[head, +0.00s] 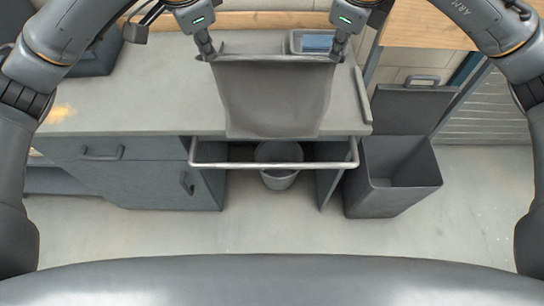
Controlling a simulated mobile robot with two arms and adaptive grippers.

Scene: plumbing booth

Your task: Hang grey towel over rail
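The grey towel (272,98) hangs spread out between my two grippers, over the worktop in the picture. My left gripper (208,53) is shut on its upper left corner, and my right gripper (335,53) is shut on its upper right corner. The towel's top edge is nearly level and its lower edge hangs free. The pale rail (275,165) runs across the front of the counter, below the towel's lower edge in the picture. A gap shows between towel and rail, and nothing lies over the rail.
The grey worktop (150,105) is mostly clear, with a tray holding something blue (317,42) at the back. A bucket (279,178) stands under the counter behind the rail. An open dark bin (395,180) with raised lid stands at the right. The floor in front is free.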

